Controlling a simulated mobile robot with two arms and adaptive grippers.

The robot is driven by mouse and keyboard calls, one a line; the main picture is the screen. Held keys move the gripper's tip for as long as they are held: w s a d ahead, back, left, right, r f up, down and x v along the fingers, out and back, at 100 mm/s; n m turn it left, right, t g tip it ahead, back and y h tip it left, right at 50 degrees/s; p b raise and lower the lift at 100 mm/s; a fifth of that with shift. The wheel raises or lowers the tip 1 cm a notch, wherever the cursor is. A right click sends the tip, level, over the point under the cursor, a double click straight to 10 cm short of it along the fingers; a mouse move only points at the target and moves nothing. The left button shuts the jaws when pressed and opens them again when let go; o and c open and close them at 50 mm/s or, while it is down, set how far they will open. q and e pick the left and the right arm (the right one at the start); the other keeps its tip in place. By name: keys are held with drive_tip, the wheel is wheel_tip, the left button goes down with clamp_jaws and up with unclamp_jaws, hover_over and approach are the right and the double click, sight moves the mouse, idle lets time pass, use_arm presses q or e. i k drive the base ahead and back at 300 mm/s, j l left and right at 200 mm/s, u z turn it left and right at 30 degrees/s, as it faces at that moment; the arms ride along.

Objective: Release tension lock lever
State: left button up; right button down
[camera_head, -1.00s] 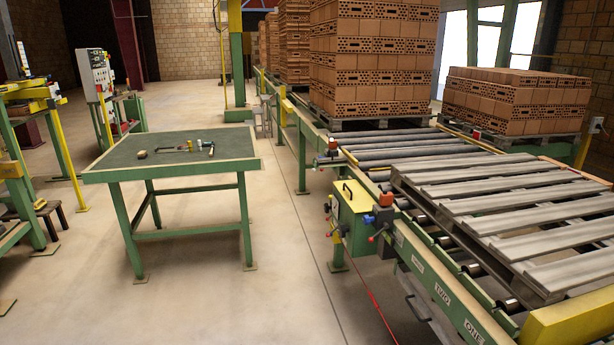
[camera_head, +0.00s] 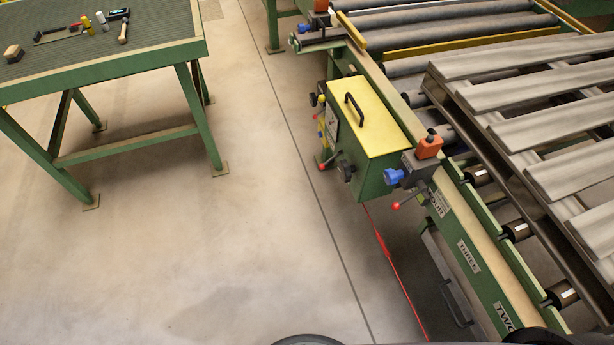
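A green control box with a yellow lid (camera_head: 375,118) and a black handle is fixed to the side of the conveyor frame. Several small levers and knobs sit on its left face, among them a red-tipped one (camera_head: 323,166). At its right is a grey bracket with an orange block (camera_head: 429,147), a blue knob (camera_head: 393,177) and a red-ball lever (camera_head: 396,205). I cannot tell which of these is the tension lock lever. Neither gripper is clearly visible; only dark rounded shapes show at the bottom edge.
The green conveyor (camera_head: 500,290) with rollers carries a wooden pallet (camera_head: 540,120) on the right. A green workbench (camera_head: 120,60) with hand tools stands at upper left. A red cable (camera_head: 385,255) runs along the floor. The floor between is clear.

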sight(321, 166)
drive_tip(key=i+j+z, duration=0.75)
drive_tip(key=k+j+z, duration=0.25)
drive_tip(key=i+j, duration=0.05)
drive_tip(key=j, duration=0.1)
